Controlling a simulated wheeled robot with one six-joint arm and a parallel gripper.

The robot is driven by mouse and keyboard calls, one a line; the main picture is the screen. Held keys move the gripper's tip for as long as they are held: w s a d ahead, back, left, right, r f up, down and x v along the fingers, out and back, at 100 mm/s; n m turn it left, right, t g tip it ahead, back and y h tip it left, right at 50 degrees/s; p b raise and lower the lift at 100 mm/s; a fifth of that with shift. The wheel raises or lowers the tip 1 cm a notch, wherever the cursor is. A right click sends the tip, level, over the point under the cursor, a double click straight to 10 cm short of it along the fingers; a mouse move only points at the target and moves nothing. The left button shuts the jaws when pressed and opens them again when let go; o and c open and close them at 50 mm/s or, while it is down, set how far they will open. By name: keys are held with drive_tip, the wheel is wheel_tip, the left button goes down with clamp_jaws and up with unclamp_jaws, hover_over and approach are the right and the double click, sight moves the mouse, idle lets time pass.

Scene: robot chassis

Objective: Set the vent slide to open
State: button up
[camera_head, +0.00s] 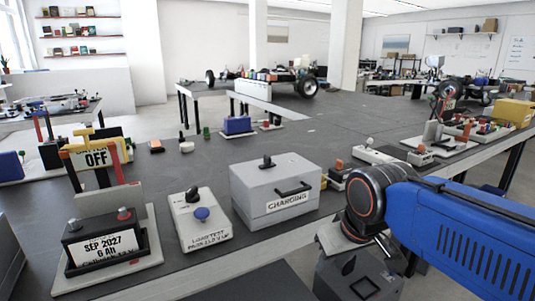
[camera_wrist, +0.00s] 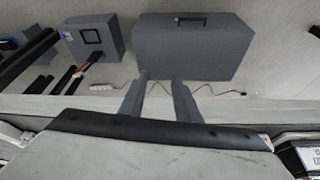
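I cannot make out a part marked as a vent slide in either view. A grey box labelled CHARGING (camera_head: 275,190) stands on the dark bench, with a black knob (camera_head: 267,161) on its lid and a black handle on its front. My gripper (camera_wrist: 160,78) shows two grey fingers spread apart in the wrist view, with nothing between them. Beyond the fingers in that view is a grey case (camera_wrist: 190,52) with a black handle. My blue arm is at the right of the head view, right of the CHARGING box; its fingers are not clear there.
A pale box with a blue button (camera_head: 202,214) and a black battery-like block (camera_head: 104,244) on a tray stand left of the CHARGING box. The bench's middle is fairly clear.

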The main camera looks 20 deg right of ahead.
drive_tip(key=w+a+r+n+g, duration=0.1)
drive_tip(key=w+r, duration=0.6)
drive_tip(key=r, duration=0.3)
drive_tip(key=w+a+r+g, duration=0.1)
drive_tip(key=w+r, duration=0.6)
drive_tip(key=r, duration=0.3)
drive_tip(key=n+g, duration=0.1)
drive_tip(key=g, duration=0.1)
approach(267, 155)
wheel_tip(267, 155, down, 9)
drive_tip(key=shift+r, duration=0.15)
clamp_jaws()
